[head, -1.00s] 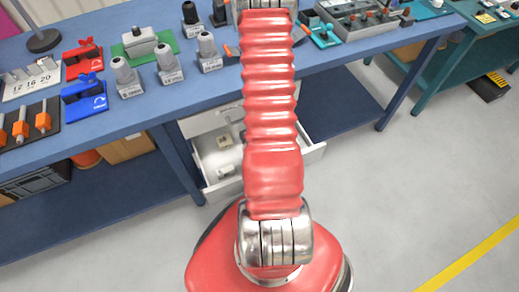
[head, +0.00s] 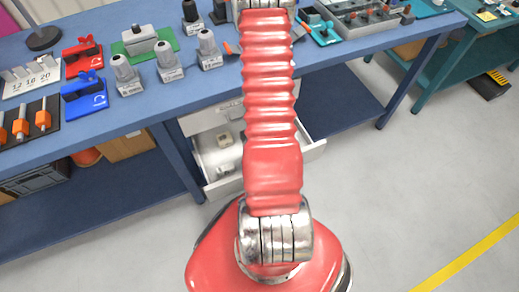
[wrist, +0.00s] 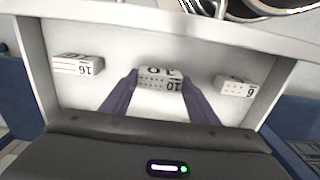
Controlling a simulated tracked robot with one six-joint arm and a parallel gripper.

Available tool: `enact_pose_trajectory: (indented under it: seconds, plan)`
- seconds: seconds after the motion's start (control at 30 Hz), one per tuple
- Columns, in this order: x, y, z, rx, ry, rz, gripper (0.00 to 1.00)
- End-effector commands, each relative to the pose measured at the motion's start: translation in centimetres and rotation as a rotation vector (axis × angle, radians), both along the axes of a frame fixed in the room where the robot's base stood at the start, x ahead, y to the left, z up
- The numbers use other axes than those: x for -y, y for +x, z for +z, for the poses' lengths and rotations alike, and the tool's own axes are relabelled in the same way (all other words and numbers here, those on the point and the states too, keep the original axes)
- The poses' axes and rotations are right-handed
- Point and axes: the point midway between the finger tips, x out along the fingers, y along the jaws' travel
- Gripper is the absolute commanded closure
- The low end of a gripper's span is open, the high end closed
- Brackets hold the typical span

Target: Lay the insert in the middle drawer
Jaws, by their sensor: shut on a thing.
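In the wrist view, the insert (wrist: 162,77), a small white block marked 10, sits between the two purple fingers of my gripper (wrist: 159,84). The gripper is shut on it. The insert is over or in the open white drawer (wrist: 120,22), near its middle from side to side. Whether it touches the drawer floor I cannot tell. In the head view, the open drawer (head: 315,151) is under the blue bench, and my red arm hides part of it. The fingers and held insert cannot be made out there.
Two other white blocks lie in the drawer, one marked 16 (wrist: 77,65) at left and one marked 6 (wrist: 236,87) at right. The drawer walls stand close around. The blue bench (head: 100,135) above carries grey tool holders (head: 168,62) and clamps.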

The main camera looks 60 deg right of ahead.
Motion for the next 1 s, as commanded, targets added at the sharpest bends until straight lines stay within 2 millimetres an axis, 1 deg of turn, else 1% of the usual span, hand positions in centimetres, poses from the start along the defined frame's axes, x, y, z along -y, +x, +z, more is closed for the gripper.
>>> enact_pose_trajectory:
  seconds: [0.4, 0.67, 0.7, 1.0]
  plan:
    - [0.0, -0.1, -1.3, -0.001, 0.001, -0.001, 0.69]
    - [0.0, -0.1, -1.4, 0.000, 0.000, -0.001, 0.69]
    - [0.0, -0.1, -1.4, 0.000, 0.000, -0.001, 0.45]
    - [0.0, -0.1, -1.3, 0.000, 0.000, -0.001, 0.24]
